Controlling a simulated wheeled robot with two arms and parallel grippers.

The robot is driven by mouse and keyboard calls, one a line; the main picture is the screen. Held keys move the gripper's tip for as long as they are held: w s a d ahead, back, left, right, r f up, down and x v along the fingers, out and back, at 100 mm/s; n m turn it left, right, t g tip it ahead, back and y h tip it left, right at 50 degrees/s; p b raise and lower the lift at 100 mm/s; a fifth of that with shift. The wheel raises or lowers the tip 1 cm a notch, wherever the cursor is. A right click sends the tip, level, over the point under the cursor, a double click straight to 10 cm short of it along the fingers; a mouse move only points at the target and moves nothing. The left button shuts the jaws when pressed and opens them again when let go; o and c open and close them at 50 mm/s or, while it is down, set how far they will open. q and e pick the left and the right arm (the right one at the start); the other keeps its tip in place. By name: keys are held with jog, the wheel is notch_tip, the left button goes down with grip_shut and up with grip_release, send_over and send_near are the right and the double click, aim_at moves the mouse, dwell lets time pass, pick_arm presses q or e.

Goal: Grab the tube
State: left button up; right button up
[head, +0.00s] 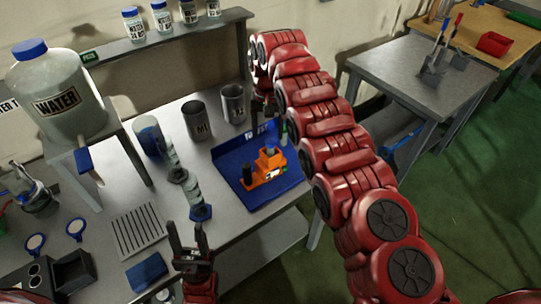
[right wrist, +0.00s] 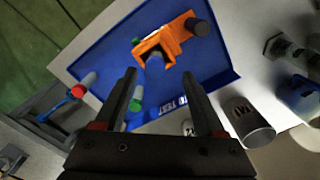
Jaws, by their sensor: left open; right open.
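A small tube with a green cap (right wrist: 137,98) shows in the right wrist view, over the blue tray (right wrist: 225,55). My right gripper (right wrist: 160,76) is open and empty above the tray's edge. The green cap shows between its fingers, closer to the left finger. In the head view the right gripper (head: 260,112) hangs at the tray's back edge. My left gripper (head: 187,232) is open and empty over the front of the table.
An orange holder (head: 262,178) stands on the tray. A red-capped tube (right wrist: 86,82) is by the tray's left edge in the wrist view. Two metal beakers (head: 196,121) stand behind. A large water jug (head: 58,92) is on the left. A drain rack (head: 136,230) lies near the left gripper.

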aim_at(271, 142)
jog(key=shift+s+f, duration=0.1)
jog(key=shift+f, duration=0.1)
jog(key=shift+d+f+p, duration=0.2)
jog(key=shift+f+p, duration=0.4)
jog(key=shift+f, duration=0.1)
notch_tip(271, 142, down, 4)
jog(key=shift+d+r+p, duration=0.15)
jog(key=shift+r+p, duration=0.05)
jog(key=shift+p, duration=0.65)
jog(key=shift+f, duration=0.15)
grip_shut()
